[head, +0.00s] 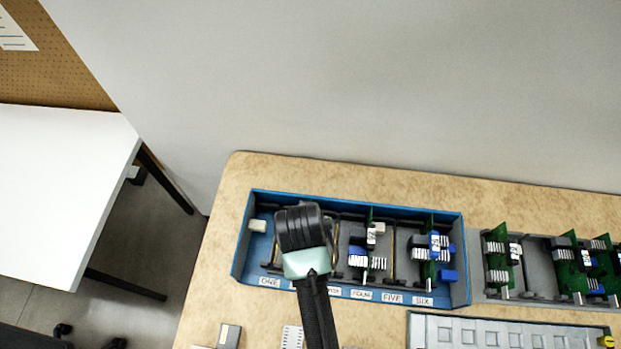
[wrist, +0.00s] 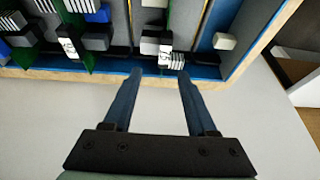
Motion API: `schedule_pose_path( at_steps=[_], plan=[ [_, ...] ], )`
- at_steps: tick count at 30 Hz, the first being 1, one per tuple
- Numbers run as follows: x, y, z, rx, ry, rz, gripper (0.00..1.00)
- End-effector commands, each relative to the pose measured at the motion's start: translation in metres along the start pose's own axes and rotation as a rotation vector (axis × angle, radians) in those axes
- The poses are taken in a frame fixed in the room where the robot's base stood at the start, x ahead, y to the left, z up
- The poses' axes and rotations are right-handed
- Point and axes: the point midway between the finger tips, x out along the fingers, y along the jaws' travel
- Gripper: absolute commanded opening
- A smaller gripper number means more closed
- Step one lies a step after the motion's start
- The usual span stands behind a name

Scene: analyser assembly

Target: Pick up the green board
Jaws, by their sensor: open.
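In the wrist view my gripper (wrist: 160,76) is open and empty. Its two blue fingers point at a green board (wrist: 169,20) that stands edge-on in the blue case, with a white label and a finned heat sink at its near end. The fingertips appear to lie either side of that end; I cannot tell whether they touch it. In the head view my arm and gripper hide this part of the case. Another green board (wrist: 87,50) stands to its left in the wrist view. In the head view, green boards show near labels four (head: 370,215) and six (head: 430,226).
The blue case (head: 459,284) sits on a tan table (head: 215,275) against a pale wall. A grey case (head: 535,285) with more green boards stands right of it. A grey tray (head: 490,334) lies in front. A white table (head: 60,190) is at left.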

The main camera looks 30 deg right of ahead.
Motion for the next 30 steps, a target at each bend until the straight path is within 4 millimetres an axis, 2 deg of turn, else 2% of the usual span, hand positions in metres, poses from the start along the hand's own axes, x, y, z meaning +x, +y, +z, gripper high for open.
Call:
schedule_pose_path(
  at_steps=[8, 18, 28, 30],
  plan=[
    [0.015, -0.002, 0.002, -0.001, 0.0, 0.0, 0.57],
    [0.054, -0.005, 0.007, 0.0, 0.002, -0.001, 0.57],
    [0.059, -0.005, 0.007, 0.0, 0.004, -0.002, 0.57],
    [0.058, -0.005, 0.007, -0.001, 0.003, -0.002, 0.45]
  ],
)
